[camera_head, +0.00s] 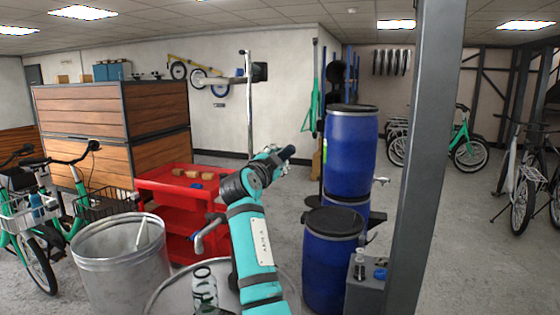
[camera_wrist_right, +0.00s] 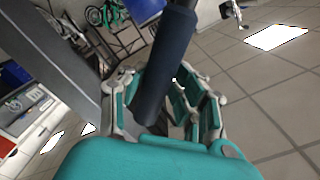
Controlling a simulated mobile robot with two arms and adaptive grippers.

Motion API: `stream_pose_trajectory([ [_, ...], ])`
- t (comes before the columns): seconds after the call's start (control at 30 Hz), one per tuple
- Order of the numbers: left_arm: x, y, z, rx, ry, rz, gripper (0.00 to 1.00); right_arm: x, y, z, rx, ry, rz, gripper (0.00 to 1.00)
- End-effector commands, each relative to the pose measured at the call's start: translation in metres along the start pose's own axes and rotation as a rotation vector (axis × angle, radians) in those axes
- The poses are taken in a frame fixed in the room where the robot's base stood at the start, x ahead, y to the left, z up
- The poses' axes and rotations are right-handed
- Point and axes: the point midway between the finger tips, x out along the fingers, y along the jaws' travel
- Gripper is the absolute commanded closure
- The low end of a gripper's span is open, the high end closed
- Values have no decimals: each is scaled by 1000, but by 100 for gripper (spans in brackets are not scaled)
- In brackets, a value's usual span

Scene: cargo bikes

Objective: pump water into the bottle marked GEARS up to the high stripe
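My right gripper (camera_head: 270,160) is raised in the middle of the head view, shut around a dark blue handle (camera_head: 287,152). In the right wrist view the handle (camera_wrist_right: 170,65) passes between the fingers (camera_wrist_right: 150,108); its lower end is hidden. A grey spout (camera_head: 203,237), apparently of the pump, shows left of my right arm; the arm hides what lies behind it. A clear bottle (camera_head: 205,287) stands low beside the arm, below the spout. Its marking, stripes and water level are too small to read. My left gripper is out of view.
A pale drum top (camera_head: 160,294) is at the bottom, next to an open metal bin (camera_head: 105,258). A red cart (camera_head: 160,183) stands behind. Blue barrels (camera_head: 330,265) and a grey post (camera_head: 425,150) stand right of my arm. Bicycles are at both sides.

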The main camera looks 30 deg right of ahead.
Motion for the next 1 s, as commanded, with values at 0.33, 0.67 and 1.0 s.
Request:
stream_pose_trajectory([
  [0.33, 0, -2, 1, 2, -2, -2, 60, 1, 1, 0, 2, 1, 3, 51],
  [0.67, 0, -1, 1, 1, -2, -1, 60, -36, 0, 2, 4, -3, -1, 51],
  [1.0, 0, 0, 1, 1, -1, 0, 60, -74, 0, 1, 1, -1, 1, 51],
])
